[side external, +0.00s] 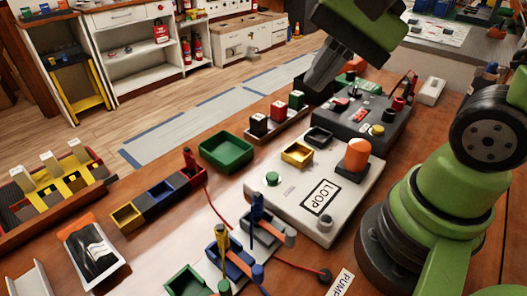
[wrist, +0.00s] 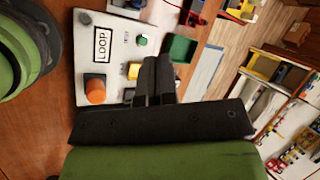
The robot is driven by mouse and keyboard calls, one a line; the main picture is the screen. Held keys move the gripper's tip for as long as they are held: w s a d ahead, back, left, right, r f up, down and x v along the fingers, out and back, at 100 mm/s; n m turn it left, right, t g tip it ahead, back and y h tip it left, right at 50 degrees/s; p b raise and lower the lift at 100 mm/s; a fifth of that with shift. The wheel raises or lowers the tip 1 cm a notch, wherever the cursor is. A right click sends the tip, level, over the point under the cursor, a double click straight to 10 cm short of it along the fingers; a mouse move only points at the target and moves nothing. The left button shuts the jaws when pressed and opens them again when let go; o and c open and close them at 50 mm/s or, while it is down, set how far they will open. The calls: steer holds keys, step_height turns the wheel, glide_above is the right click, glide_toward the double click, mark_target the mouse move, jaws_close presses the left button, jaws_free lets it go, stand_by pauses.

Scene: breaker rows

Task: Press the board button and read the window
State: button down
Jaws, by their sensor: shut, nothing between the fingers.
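The white board (side external: 291,213) lies on the wooden table. It has a round green button (side external: 272,179) with tiny unreadable print beside it, and a black-framed window (side external: 320,197) reading "LOOP". An orange round cap (side external: 357,153) on a black base and a small grey knob (side external: 325,222) are also on it. In the wrist view, the green button (wrist: 142,40) and window (wrist: 102,44) show beyond my fingers. My gripper (side external: 318,88) is shut and empty, raised behind the board near the dark box. Its fingers (wrist: 157,60) hide part of the board in the wrist view.
A dark grey box (side external: 365,118) with coloured knobs stands behind the board. A rack with black, red and green blocks (side external: 276,120) is beside it. A green tray (side external: 226,152) lies left of the board. Blue and yellow posts (side external: 222,237) stand in front, near a red cable.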

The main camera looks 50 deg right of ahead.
steer(key=s+d+r+n+t+h, duration=0.2)
steer(key=s+r+n+t, duration=0.1)
steer(key=n, duration=0.4)
steer(key=shift+s+d+r+n+h, duration=0.25)
steer(key=shift+s+r+n+h, duration=0.25)
steer(key=shift+s, duration=0.45)
stand_by(0.8)
